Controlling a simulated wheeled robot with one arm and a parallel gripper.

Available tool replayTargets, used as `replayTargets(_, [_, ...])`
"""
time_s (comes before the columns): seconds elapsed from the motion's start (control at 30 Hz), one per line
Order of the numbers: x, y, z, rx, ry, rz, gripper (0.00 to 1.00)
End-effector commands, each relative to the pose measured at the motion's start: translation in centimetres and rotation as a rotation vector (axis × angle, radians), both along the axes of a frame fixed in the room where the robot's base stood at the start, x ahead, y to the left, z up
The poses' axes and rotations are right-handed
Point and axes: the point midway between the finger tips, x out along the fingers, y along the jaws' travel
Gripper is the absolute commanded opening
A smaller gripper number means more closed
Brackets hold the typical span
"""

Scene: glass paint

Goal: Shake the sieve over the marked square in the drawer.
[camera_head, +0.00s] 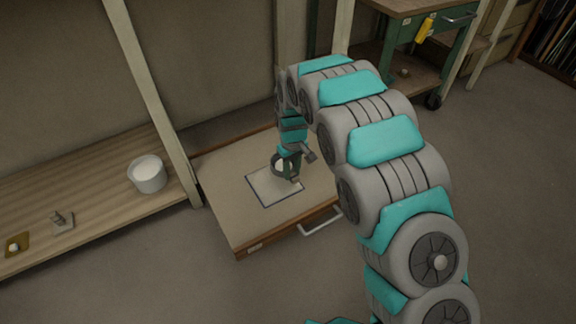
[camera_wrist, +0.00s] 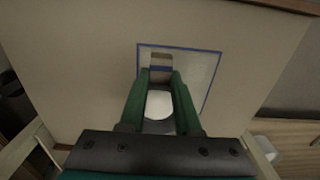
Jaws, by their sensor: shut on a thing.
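The drawer (camera_head: 222,190) is pulled out and has a pale flat floor. The marked square (camera_head: 265,198) is a blue outline on that floor, paler inside than the board around it. The sieve (camera_head: 277,167), a small dark-rimmed round thing with white inside, is over the far part of the square. My gripper (camera_head: 292,172) is shut on it and points down. In the wrist view the green fingers (camera_wrist: 161,78) lie across the marked square (camera_wrist: 203,67), with a white oval of the sieve (camera_wrist: 158,104) between them. The sieve's handle and underside are mostly hidden.
A white tub (camera_head: 148,178) stands on the wooden shelf (camera_head: 95,190) at left. A small metal piece on a plate (camera_head: 62,221) and a yellow tray (camera_head: 14,245) lie further along. An upright post (camera_head: 150,95) rises beside the drawer. The drawer's handle (camera_head: 321,223) faces open floor.

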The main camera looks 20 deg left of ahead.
Motion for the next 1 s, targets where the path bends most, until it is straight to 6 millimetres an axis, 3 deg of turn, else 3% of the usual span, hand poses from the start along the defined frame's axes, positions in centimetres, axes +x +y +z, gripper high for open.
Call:
replayTargets(0.4, [-2.1, -2.4, 0.1, 0.002, -0.001, -0.001, 0.00])
replayTargets(1.0, [-2.5, -2.9, 0.1, 0.000, 0.000, 0.000, 0.00])
